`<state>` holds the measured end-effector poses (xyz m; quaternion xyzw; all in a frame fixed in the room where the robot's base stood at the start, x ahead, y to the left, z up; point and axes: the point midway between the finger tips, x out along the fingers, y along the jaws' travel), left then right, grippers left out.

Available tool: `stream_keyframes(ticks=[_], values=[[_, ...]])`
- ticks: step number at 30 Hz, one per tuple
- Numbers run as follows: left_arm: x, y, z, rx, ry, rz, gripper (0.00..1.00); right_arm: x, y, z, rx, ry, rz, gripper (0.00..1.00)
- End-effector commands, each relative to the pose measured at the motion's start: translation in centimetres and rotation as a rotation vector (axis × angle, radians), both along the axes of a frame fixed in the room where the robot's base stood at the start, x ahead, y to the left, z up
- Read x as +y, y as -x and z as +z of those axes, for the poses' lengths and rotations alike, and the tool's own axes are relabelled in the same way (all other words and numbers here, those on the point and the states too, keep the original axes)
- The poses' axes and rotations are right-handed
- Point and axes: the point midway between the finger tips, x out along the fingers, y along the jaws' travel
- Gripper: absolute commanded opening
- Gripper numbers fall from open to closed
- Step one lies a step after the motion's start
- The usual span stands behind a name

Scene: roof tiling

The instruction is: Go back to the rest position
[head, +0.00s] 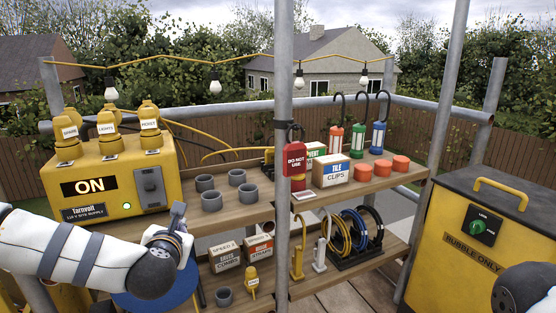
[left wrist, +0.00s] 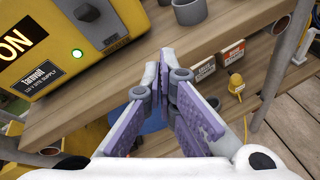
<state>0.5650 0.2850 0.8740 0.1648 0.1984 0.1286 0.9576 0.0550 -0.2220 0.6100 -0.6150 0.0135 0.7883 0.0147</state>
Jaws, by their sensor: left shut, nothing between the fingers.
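My left gripper (head: 178,210) shows in the head view in front of the shelf unit, below and right of the yellow supply box (head: 110,175). In the left wrist view its purple-padded fingers (left wrist: 163,85) are shut together with nothing between them. Part of my right arm (head: 525,290) shows at the lower right of the head view; its gripper is out of the frame. The supply box reads ON, has a lit green lamp (head: 127,206) and a grey switch (head: 149,187), and bears several yellow plugs on top.
The upper shelf (head: 262,205) holds grey rings (head: 212,201), a tile clips box (head: 330,172) and orange caps (head: 383,168). A red tag (head: 295,159) hangs on the upright pole (head: 284,80). The lower shelf holds boxes and cable coils (head: 352,232). A yellow rubble bin (head: 490,235) stands right.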

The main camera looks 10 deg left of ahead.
Motion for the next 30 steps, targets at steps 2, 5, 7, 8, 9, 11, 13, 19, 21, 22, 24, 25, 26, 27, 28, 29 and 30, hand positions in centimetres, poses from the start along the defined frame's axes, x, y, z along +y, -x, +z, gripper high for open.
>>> stream_keyframes(ticks=[2, 5, 7, 8, 9, 11, 13, 19, 21, 22, 24, 25, 26, 27, 28, 29, 30], values=[[-4.9, 2.9, -5.7, 0.178, -0.205, -0.243, 0.00, 0.0, -0.1, 0.1, -0.005, 0.000, 0.000, 0.36], [-9.6, 8.6, -12.6, 0.382, -0.473, -0.582, 0.00, 0.0, -0.3, 0.3, -0.009, 0.000, 0.000, 0.36], [-11.9, 13.6, -16.9, 0.504, -0.655, -0.838, 0.00, 0.0, -0.4, 0.4, -0.013, 0.001, 0.000, 0.36], [-12.6, 16.0, -18.6, 0.550, -0.730, -0.951, 0.00, 0.0, -0.4, 0.4, -0.014, 0.000, 0.000, 0.36], [-13.3, 19.4, -20.7, 0.607, -0.827, -1.109, 0.00, 0.0, -0.5, 0.4, -0.016, 0.000, 0.000, 0.36], [-13.6, 24.8, -23.2, 0.678, -0.966, -1.357, 0.00, 0.0, -0.5, 0.5, -0.019, 0.000, 0.000, 0.36], [-13.1, 31.4, -25.4, 0.737, -1.110, -1.662, 0.00, 0.0, -0.6, 0.6, -0.023, 0.000, 0.000, 0.36], [-8.6, 45.9, -26.4, 0.737, -1.339, -2.424, 0.00, 0.0, -0.9, 0.8, -0.030, 0.000, 0.000, 0.36], [-7.2, 48.4, -26.0, 0.708, -1.360, -2.581, 0.00, 0.0, -0.9, 0.9, -0.032, 0.000, 0.000, 0.36], [-6.8, 49.1, -25.8, 0.696, -1.363, -2.629, 0.00, 0.0, -0.9, 0.9, -0.032, 0.000, 0.000, 0.36], [-6.3, 50.1, -25.5, 0.681, -1.368, -2.692, 0.00, 0.0, -0.9, 0.9, -0.032, 0.000, 0.000, 0.36], [-6.2, 50.2, -25.5, 0.677, -1.368, -2.704, 0.00, 0.0, -0.9, 0.9, -0.032, 0.000, 0.000, 0.36], [-6.2, 50.2, -25.5, 0.677, -1.368, -2.704, 0.00, 0.0, -0.9, 0.9, -0.032, 0.000, 0.000, 0.36], [-6.2, 50.2, -25.5, 0.677, -1.368, -2.704, 0.00, 0.0, -0.9, 0.9, -0.032, 0.000, 0.000, 0.36], [-6.2, 50.2, -25.5, 0.677, -1.368, -2.704, 0.00, 0.0, -0.9, 0.9, -0.032, 0.000, 0.000, 0.36], [-6.2, 50.2, -25.5, 0.677, -1.368, -2.704, 0.00, 0.0, -0.9, 0.9, -0.032, 0.000, 0.000, 0.36], [-6.2, 50.2, -25.5, 0.677, -1.368, -2.704, 0.00, 0.0, -0.9, 0.9, -0.032, 0.000, 0.000, 0.36]])
